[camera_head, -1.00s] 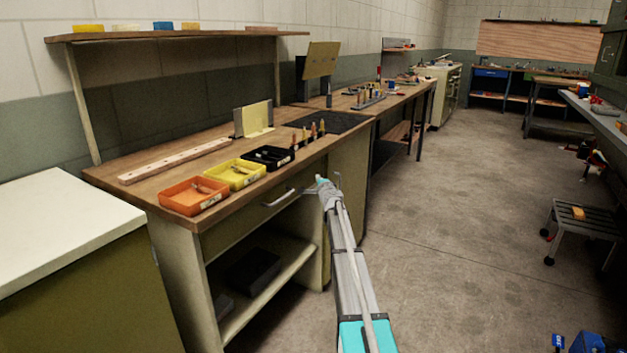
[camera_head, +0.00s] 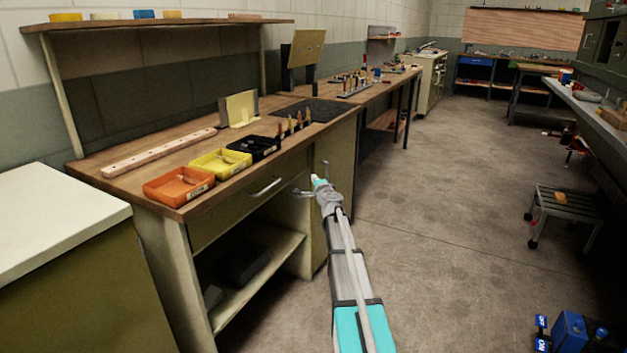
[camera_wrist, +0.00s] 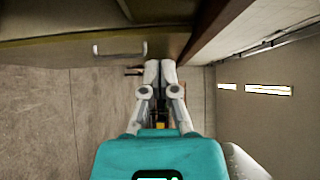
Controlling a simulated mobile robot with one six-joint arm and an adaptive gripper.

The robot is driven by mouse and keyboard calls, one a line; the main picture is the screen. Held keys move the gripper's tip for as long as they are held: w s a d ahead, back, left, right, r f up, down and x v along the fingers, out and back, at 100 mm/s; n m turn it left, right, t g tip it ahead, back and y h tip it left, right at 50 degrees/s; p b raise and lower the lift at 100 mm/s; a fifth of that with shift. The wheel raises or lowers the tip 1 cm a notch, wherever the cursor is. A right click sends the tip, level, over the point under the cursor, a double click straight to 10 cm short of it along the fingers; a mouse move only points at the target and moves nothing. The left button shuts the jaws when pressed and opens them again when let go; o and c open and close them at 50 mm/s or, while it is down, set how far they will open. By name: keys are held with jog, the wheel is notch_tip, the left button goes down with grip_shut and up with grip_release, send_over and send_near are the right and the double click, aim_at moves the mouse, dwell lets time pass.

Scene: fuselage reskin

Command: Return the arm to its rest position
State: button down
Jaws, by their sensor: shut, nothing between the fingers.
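My arm (camera_head: 346,270) reaches up from the bottom of the head view toward the front of the wooden workbench (camera_head: 150,186). Its far end is beside the bench's cabinet front, below the bench top level in the picture. In the wrist view my gripper (camera_wrist: 160,66) is shut, its two grey fingers together with nothing between them. A bench front with a metal handle (camera_wrist: 120,49) lies ahead and to the left of the fingertips. I cannot tell the exact gap, but no contact shows.
Orange (camera_head: 178,187), yellow (camera_head: 220,163) and black (camera_head: 252,148) bins line the bench edge. A white-topped cabinet (camera_head: 50,215) stands at left. The concrete floor (camera_head: 440,200) is open to the right, with a step stool (camera_head: 566,203) and a blue object (camera_head: 568,331) beyond.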

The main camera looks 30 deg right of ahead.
jog(key=shift+a, duration=0.15)
jog(key=s+a+f+n+g+y, duration=0.1)
jog(key=s+a+f+n+y, duration=0.2)
jog(key=a, duration=0.5)
jog(key=s+a+f+n+g+y, duration=0.1)
jog(key=s+a+n+g+y, duration=0.15)
jog(key=a+n, duration=0.4)
jog(key=s+a+f+n+g+y, duration=0.1)
jog(key=s+a+f+n+y, duration=0.15)
jog(key=a, duration=0.65)
jog(key=s+a+f+n+g+y, duration=0.1)
jog(key=s+a+f+n+g, duration=0.5)
jog(key=s+a, duration=0.4)
jog(key=s+a+f+n+g+h, duration=0.1)
jog(key=s+f+g+h, duration=0.25)
jog(key=s, duration=0.65)
jog(key=s+a+f+n+g+h, duration=0.1)
jog(key=s+f+g+h, duration=0.2)
jog(key=s, duration=0.7)
notch_tip(320, 180, up, 36)
jog(key=y+p, duration=0.1)
jog(key=p, duration=3.4)
jog(key=shift+a+f+g, duration=0.15)
jog(key=shift+g, duration=0.15)
jog(key=shift+w, duration=0.1)
